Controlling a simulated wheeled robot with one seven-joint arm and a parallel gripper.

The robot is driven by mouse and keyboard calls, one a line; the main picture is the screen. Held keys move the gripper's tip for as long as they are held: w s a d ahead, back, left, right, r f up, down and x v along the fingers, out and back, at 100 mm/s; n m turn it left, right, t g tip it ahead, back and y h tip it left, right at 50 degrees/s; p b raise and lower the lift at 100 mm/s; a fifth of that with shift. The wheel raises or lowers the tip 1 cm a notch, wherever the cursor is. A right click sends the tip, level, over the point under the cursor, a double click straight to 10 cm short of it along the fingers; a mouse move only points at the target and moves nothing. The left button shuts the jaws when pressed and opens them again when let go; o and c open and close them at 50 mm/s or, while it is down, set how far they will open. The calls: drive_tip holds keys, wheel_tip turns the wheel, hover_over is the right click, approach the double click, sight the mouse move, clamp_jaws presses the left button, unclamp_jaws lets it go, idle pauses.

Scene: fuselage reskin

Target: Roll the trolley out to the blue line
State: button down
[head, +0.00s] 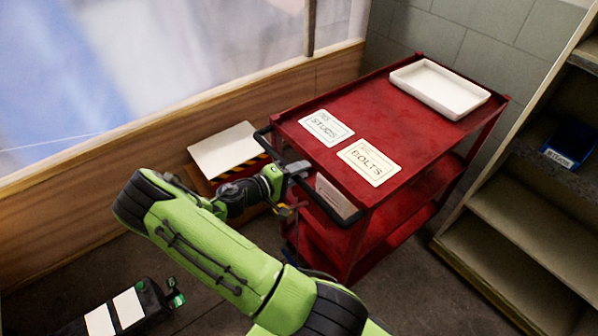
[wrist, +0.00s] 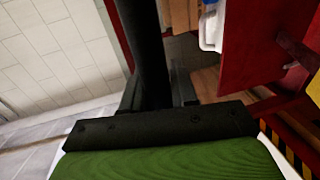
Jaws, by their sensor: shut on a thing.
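The red trolley (head: 400,142) stands against the grey block wall at the right of the head view, with lower shelves under its top. Its black handle (head: 325,207) is a bar across the near end. My gripper (head: 296,172) is shut on this handle bar. In the wrist view the dark bar (wrist: 148,55) runs up between the fingers (wrist: 158,92), and a red trolley panel (wrist: 250,50) shows at the right. Cards marked STUDS (head: 326,128) and BOLTS (head: 369,162) and a white tray (head: 440,88) lie on the trolley top. I see no blue line on the floor.
A shelf unit (head: 520,215) with a blue bin (head: 568,146) stands close at the right. A wooden-framed window wall runs along the left. A box with a striped edge (head: 226,155) sits left of the trolley. A black case (head: 120,308) lies at lower left, with bare floor between.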

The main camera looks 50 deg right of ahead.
drive_tip(key=shift+f, duration=0.1)
drive_tip(key=c, duration=1)
unclamp_jaws()
drive_tip(key=p+v, duration=0.2)
drive_tip(key=v, duration=1.3)
drive_tip(key=shift+a, duration=0.4)
